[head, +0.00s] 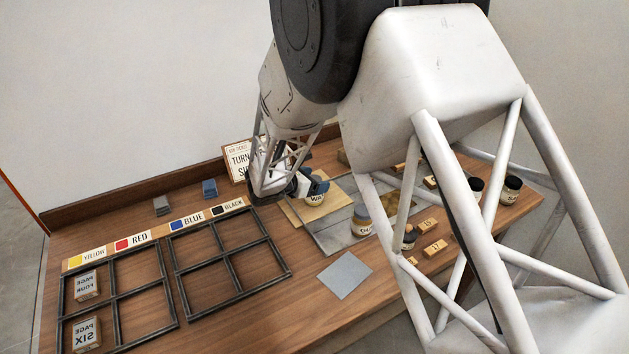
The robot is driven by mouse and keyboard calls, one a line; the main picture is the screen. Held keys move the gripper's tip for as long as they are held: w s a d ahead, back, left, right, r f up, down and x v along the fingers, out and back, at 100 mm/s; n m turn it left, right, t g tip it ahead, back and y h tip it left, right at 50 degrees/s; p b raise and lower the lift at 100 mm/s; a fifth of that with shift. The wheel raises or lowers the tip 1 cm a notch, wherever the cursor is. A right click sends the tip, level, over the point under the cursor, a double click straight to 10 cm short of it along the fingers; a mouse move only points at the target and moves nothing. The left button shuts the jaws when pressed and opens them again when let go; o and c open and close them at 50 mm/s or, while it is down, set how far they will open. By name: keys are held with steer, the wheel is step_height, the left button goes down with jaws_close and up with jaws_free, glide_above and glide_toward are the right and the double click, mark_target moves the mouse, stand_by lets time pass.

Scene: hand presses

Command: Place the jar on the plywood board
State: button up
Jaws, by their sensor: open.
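A jar (315,199) with a cream label reading "WA…" stands upright at the plywood board (296,217), a pale sheet near the back middle of the table. It appears to rest on the board, though its base is partly hard to make out. My gripper (311,185) is open at the top of this jar, with its fingers close around or beside the lid. I cannot tell whether they touch it. My wrist hides part of the board's back edge.
Another jar (361,221) stands to the right on a grey slab (335,238). Dark-lidded jars (511,190) and small numbered wooden blocks (435,248) lie farther right, partly behind my arm. Black divided frames (228,258) fill the left. A grey sheet (344,275) lies in front.

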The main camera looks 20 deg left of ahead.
steer(key=v, duration=1.1)
steer(key=shift+s+a, duration=0.2)
steer(key=shift+s, duration=0.1)
stand_by(0.6)
steer(key=s+d+r+m+g, duration=0.2)
steer(key=d+r+m, duration=0.25)
steer(key=d, duration=0.55)
steer(key=s+d+r+m+g, duration=0.25)
steer(key=d+r+m, duration=0.2)
steer(key=d, duration=0.55)
steer(key=s+d+r+m+g, duration=0.25)
steer(key=d+r+m, duration=0.2)
steer(key=d, duration=0.45)
steer(key=s+d+r+m+y, duration=0.3)
steer(key=s+d+m, duration=0.4)
steer(key=s, duration=0.4)
steer(key=s+d+r+m+g+y, duration=0.1)
steer(key=s+d+r+m+y, duration=0.2)
steer(key=s+d+m, duration=0.5)
steer(key=s+d+y, duration=0.1)
steer(key=s+d, duration=0.1)
steer(key=s, duration=0.2)
steer(key=shift+s+d+r+y, duration=0.15)
steer(key=shift+s+d+y, duration=0.1)
steer(key=shift+y, duration=0.15)
